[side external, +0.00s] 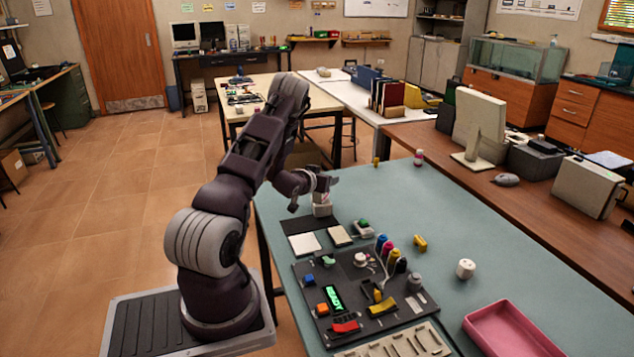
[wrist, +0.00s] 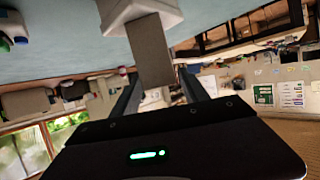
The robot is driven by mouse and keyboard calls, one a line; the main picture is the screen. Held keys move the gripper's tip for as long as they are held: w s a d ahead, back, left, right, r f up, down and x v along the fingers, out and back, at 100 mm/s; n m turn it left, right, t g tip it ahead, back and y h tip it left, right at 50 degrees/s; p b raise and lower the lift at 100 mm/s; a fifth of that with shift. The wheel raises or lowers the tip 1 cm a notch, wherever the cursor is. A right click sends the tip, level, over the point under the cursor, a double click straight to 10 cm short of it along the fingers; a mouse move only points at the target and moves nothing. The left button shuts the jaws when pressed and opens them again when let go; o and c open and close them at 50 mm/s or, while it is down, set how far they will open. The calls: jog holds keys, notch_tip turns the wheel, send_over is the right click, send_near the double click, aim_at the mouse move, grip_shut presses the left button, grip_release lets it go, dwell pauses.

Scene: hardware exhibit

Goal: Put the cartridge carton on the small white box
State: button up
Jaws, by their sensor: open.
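A small white box (side external: 322,210) stands at the far left part of the blue-green table. It also shows at the top of the wrist view (wrist: 145,16). The cartridge carton (wrist: 150,52), a plain grey upright block, stands on the white box, appearing to touch it. In the side view the carton (side external: 321,198) is small and partly hidden by my gripper (side external: 318,188). In the wrist view my gripper (wrist: 160,72) is open, one finger on each side of the carton's upper end. Whether either finger touches it is hard to tell.
A dark panel (side external: 300,272) with buttons, knobs and a lit green display lies nearer the camera. Small flat pads (side external: 304,243) lie between it and the white box. A pink tray (side external: 510,332) sits at the front right. The table's right middle is mostly clear.

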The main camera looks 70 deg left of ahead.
jog(key=v, duration=1.1)
jog(key=w+d+r+m+h, duration=0.2)
jog(key=w+d+r, duration=0.5)
jog(key=r, duration=0.1)
jog(key=d+r+m+g+h, duration=0.1)
jog(key=d+r, duration=0.3)
jog(key=d, duration=0.3)
jog(key=d+r+h, duration=0.1)
jog(key=d+r, duration=0.3)
jog(key=d, duration=0.2)
jog(key=s+d+r+m+g+h, duration=0.1)
jog(key=s+d+r+m+h, duration=0.1)
jog(key=s+d, duration=0.35)
jog(key=s+d+r+m+h, duration=0.1)
jog(key=s+d+r, duration=0.1)
jog(key=d, duration=0.7)
jog(key=s+d+m+g+h, duration=0.2)
jog(key=s+d, duration=0.6)
jog(key=s, duration=0.4)
jog(key=shift+s+d+m+h, duration=0.3)
jog(key=shift+s+d+m, duration=0.1)
jog(key=shift+m, duration=0.1)
